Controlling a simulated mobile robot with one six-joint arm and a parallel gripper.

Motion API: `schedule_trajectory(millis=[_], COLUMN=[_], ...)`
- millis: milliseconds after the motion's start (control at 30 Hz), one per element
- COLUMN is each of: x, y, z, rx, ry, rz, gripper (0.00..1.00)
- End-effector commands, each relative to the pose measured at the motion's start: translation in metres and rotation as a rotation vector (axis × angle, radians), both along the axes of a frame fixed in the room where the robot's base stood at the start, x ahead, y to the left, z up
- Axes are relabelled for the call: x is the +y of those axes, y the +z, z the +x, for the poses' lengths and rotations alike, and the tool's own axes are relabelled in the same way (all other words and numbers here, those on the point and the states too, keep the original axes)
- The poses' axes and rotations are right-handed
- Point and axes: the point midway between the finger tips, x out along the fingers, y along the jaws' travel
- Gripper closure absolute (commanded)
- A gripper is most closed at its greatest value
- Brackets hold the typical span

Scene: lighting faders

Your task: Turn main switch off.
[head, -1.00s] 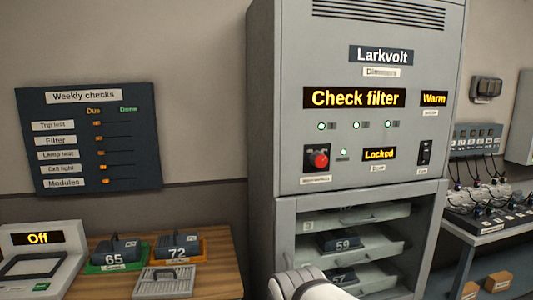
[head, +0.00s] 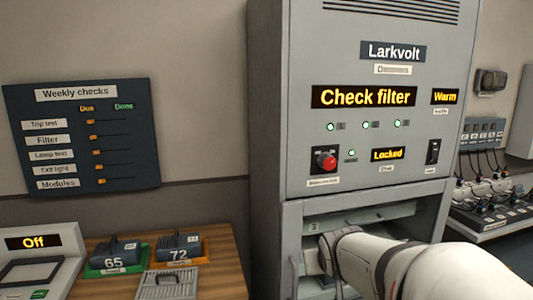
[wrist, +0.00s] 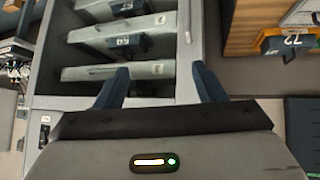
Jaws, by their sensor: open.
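The grey Larkvolt cabinet (head: 290,215) has a red rotary knob (head: 325,161) low on the left of its front panel, above a small label too blurred to read surely. A black rocker switch (head: 433,152) sits at the panel's lower right; it also shows at the left of the wrist view (wrist: 44,135). I cannot tell for certain which one is the main switch. My gripper (wrist: 162,86) is open and empty, its two dark fingers spread before the cabinet's shelves.
The display reads "Check filter", with smaller "Warm" and "Locked" displays. Open shelves (wrist: 140,70) below hold a module (wrist: 118,42). A wooden bench (head: 220,262) at left carries modules 65 (head: 114,256) and 72 (head: 180,249). Cabled equipment (head: 485,200) stands at right.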

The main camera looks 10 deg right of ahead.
Motion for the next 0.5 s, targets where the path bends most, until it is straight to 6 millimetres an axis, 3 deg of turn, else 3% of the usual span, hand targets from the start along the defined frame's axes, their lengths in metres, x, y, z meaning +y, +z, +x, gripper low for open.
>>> schedule_trajectory(millis=[33,100,200,333,500], x=[-0.019,-0.044,-0.061,-0.083,-0.095], y=[0.024,0.05,0.085,0.123,0.152], z=[0.022,0.051,0.086,0.115,0.129], rx=[-0.086,-0.219,-0.395,-0.589,-0.744], ry=[-0.014,-0.026,0.04,0.112,0.214], rz=[-0.021,-0.05,-0.044,-0.039,0.002], gripper=[0.37,0.37,0.37,0.37,0.37])
